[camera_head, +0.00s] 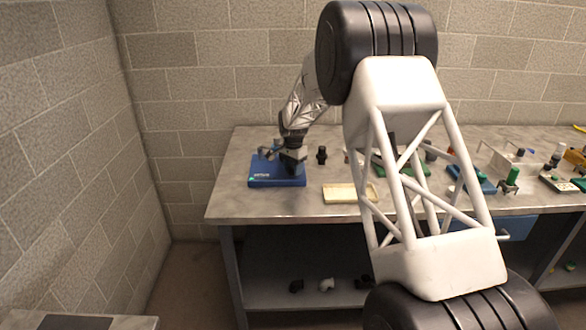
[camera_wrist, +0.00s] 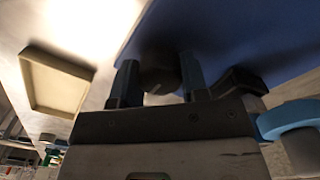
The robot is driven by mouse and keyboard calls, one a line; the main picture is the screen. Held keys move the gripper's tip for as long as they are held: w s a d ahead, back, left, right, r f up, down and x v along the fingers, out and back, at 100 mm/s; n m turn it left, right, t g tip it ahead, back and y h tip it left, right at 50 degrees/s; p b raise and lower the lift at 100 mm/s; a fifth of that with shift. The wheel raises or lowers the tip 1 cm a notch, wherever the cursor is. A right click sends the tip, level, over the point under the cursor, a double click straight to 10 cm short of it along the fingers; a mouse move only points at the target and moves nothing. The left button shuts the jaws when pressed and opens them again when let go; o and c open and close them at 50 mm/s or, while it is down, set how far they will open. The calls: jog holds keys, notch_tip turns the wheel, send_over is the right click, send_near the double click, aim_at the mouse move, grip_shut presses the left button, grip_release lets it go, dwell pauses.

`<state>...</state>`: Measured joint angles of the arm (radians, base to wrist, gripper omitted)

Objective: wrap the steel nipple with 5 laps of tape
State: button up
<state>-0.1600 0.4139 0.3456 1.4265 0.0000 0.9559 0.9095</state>
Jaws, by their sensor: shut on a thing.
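My gripper (camera_head: 292,168) is at the blue mat or base (camera_head: 262,182) on the left part of the bench. In the wrist view my gripper (camera_wrist: 158,82) has its two fingers on either side of a dark round piece (camera_wrist: 158,70) and is shut on it, low over the blue surface (camera_wrist: 225,30). I cannot tell whether this piece is the steel nipple or a roll of tape. A light blue ring (camera_wrist: 284,118) shows beside the gripper at the right of the wrist view; I cannot tell if it is tape. No wrapped tape is visible on the held piece.
A shallow cream tray (camera_head: 345,194) lies right of the blue base; it also shows in the wrist view (camera_wrist: 35,105). A small black fitting (camera_head: 322,155) stands behind it. Green and blue bases with parts fill the bench's right. Several fittings lie on the lower shelf (camera_head: 310,298).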

dwell(0.3)
jog(key=o, duration=0.9)
jog(key=shift+o, duration=0.2)
jog(key=shift+r, duration=0.15)
jog(key=shift+r, duration=3.8)
